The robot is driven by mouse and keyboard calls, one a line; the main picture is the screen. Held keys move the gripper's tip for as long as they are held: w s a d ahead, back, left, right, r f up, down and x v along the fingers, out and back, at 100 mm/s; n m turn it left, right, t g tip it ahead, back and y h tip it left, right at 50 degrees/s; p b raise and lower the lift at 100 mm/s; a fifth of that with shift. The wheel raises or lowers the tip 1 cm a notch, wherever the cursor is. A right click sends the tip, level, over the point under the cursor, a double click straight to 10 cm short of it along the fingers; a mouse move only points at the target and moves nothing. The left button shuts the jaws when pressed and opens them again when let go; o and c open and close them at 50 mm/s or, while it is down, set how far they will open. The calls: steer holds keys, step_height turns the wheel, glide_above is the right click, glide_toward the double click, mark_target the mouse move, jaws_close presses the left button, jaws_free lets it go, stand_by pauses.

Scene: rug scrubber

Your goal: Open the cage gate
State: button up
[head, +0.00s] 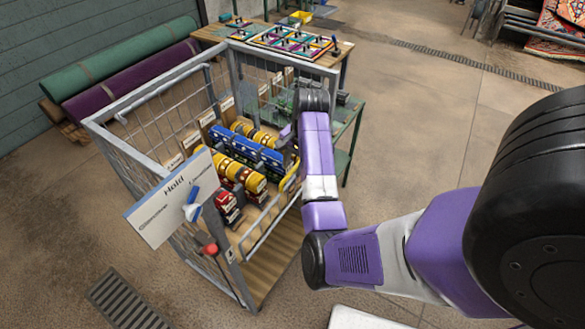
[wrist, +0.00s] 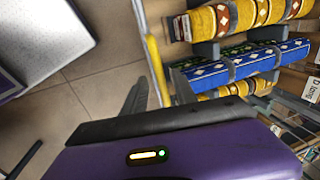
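A grey metal cage (head: 160,90) with mesh sides stands left of centre in the head view. On its right side is a low grey gate rail (head: 266,226), with a yellow handle (head: 291,177) near its far end. The yellow handle also shows in the wrist view (wrist: 157,70), running down between my two fingers. My gripper (wrist: 158,95) is open, with a gap on both sides of the handle. I cannot tell whether either finger touches it. In the head view my arm hides the fingers and part of the gate.
Rolled yellow and blue rugs (head: 255,150) lie on racks inside the cage. A white sign reading "Hold" (head: 170,200) and a red knob (head: 210,249) are at its near corner. A green table (head: 345,125) stands behind my arm. Bare floor (head: 420,120) lies to the right.

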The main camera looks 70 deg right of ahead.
steer(key=shift+w+f, duration=0.1)
steer(key=shift+f, duration=0.55)
jaws_close()
stand_by(1.0)
